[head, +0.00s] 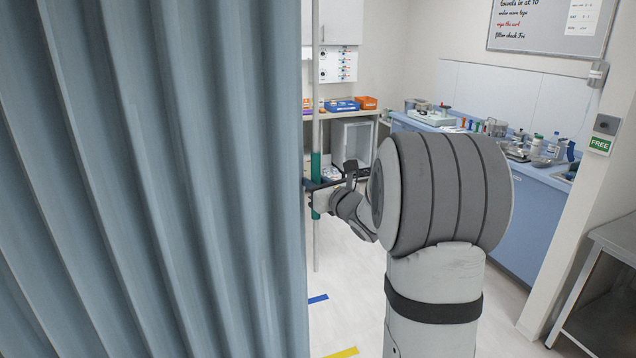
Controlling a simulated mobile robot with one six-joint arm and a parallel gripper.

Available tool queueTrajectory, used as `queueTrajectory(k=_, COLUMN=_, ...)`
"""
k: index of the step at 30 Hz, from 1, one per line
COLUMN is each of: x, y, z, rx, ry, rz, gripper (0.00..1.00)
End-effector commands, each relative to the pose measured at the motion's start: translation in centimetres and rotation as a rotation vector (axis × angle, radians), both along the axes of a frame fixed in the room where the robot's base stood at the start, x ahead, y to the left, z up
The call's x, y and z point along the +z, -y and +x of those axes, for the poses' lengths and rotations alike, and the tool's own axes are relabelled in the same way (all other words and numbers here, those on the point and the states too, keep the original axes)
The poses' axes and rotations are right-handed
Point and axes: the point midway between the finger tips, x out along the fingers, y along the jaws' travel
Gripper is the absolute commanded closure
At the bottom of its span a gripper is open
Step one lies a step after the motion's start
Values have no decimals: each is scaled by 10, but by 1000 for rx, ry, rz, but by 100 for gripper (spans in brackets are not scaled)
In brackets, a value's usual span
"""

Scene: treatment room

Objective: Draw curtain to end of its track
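A blue-grey pleated curtain (150,180) fills the left side of the head view. Its top and its track are out of view. A thin, light upright rod (317,110) stands along the curtain's right edge, with a green grip sleeve (316,168) partway down. My gripper (317,187) is at this sleeve, with its dark fingers across it and green showing above and below. It looks shut on the sleeve, though the far finger is partly hidden. My arm reaches in from the right.
A blue counter (540,170) with bottles and trays runs along the right back wall. A metal table (618,238) stands at the right edge. Blue (318,299) and yellow (343,352) tape marks lie on the floor. The floor right of the curtain looks clear.

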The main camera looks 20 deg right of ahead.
Motion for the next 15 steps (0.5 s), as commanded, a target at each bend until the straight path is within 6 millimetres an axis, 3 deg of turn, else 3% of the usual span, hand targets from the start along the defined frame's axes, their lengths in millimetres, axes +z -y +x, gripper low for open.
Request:
queueTrajectory(k=9, x=0, y=0, z=0, rx=0, ry=0, rz=0, gripper=99)
queueTrajectory(k=15, x=0, y=0, z=0, rx=0, ry=0, rz=0, gripper=100)
